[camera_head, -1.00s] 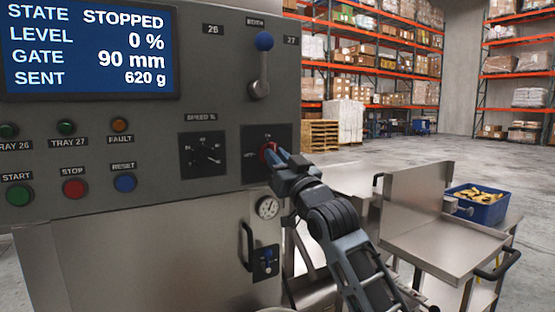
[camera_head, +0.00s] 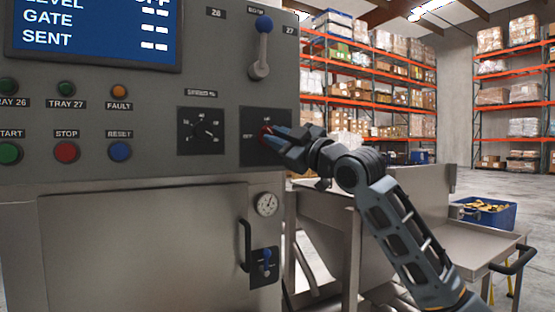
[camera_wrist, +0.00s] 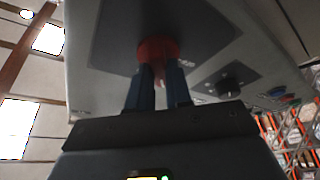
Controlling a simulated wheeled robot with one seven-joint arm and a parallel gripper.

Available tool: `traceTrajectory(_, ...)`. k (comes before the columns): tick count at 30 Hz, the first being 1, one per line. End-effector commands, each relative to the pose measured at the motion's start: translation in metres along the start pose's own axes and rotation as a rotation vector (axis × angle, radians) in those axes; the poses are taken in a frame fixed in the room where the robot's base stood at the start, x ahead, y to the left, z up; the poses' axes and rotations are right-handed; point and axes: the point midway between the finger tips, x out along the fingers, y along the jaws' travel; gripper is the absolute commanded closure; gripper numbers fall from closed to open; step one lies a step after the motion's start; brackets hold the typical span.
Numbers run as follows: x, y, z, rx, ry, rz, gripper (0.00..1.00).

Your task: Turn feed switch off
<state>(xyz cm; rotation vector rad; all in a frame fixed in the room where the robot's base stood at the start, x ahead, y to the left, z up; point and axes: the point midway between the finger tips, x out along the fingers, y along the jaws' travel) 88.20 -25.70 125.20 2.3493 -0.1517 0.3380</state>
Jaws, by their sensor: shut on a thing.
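The feed switch is a red rotary knob (camera_head: 265,131) on a black plate (camera_head: 248,152) at the right end of the grey control panel. In the wrist view the red knob (camera_wrist: 157,48) sits between the fingertips. My gripper (camera_head: 272,137) is shut on it, with the blue fingers on both sides of the knob. The fingers partly hide the knob, so its pointer's position is hard to tell. The display (camera_head: 95,35) shows a cut-off top line ending in "OFF", with dashes beside LEVEL, GATE and SENT.
A black speed dial (camera_head: 206,131) is left of the knob. Coloured buttons and lamps line the panel's left. A steel table and a blue bin (camera_head: 484,212) are at the right.

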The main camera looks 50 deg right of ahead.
Motion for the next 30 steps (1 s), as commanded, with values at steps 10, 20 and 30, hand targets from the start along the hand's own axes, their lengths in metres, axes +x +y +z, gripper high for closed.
traceTrajectory(10,-0.0006,-0.0011,0.0016,-0.308,-0.001,-0.129,1.00)
traceTrajectory(20,0.0005,0.0009,-0.0005,-0.570,0.000,-0.239,1.00)
traceTrajectory(30,0.0008,0.0014,-0.0010,-0.739,0.000,-0.310,1.00)
